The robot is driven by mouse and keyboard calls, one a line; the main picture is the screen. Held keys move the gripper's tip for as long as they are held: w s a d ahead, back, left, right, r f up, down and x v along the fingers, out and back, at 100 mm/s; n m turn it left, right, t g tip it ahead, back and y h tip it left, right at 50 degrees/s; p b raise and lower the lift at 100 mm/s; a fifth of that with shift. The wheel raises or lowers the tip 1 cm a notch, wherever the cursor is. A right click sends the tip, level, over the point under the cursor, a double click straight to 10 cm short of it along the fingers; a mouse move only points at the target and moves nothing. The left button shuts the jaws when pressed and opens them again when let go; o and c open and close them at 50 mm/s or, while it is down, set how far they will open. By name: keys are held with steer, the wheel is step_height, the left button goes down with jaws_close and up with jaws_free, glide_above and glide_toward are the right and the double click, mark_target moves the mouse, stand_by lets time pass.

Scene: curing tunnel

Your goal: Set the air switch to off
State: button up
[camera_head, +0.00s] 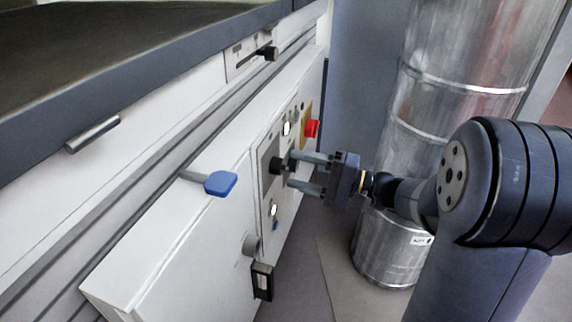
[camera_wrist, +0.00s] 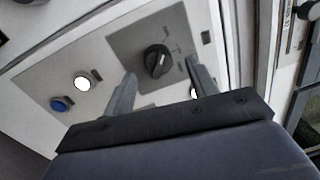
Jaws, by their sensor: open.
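A black rotary knob (camera_wrist: 157,61) sits on a grey plate (camera_wrist: 128,45) on the white control panel; I take it to be the air switch. Its label is too small to read. In the head view the knob (camera_head: 277,165) is just left of my gripper's fingertips. My gripper (camera_head: 291,172) is open and empty, its two fingers pointing at the panel. In the wrist view the gripper (camera_wrist: 161,74) has one finger on each side of the knob in the picture. I cannot tell whether the fingers touch it.
A red switch (camera_head: 312,128) on a yellow plate and white lit buttons (camera_head: 286,129) are near the knob. A blue button (camera_wrist: 62,103) is on the same panel. A blue-ended lever (camera_head: 220,183) sticks out at left. A metal duct (camera_head: 395,245) stands behind my arm.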

mark_target(280, 167)
steer(key=p+v, duration=0.1)
steer(key=v, duration=0.7)
steer(key=shift+p, duration=0.4)
steer(key=shift+a, duration=0.2)
steer(key=b+x, duration=0.3)
steer(key=x, duration=0.7)
steer(key=shift+w+a, duration=0.2)
steer(key=shift+a, duration=0.05)
steer(key=shift+d, duration=0.1)
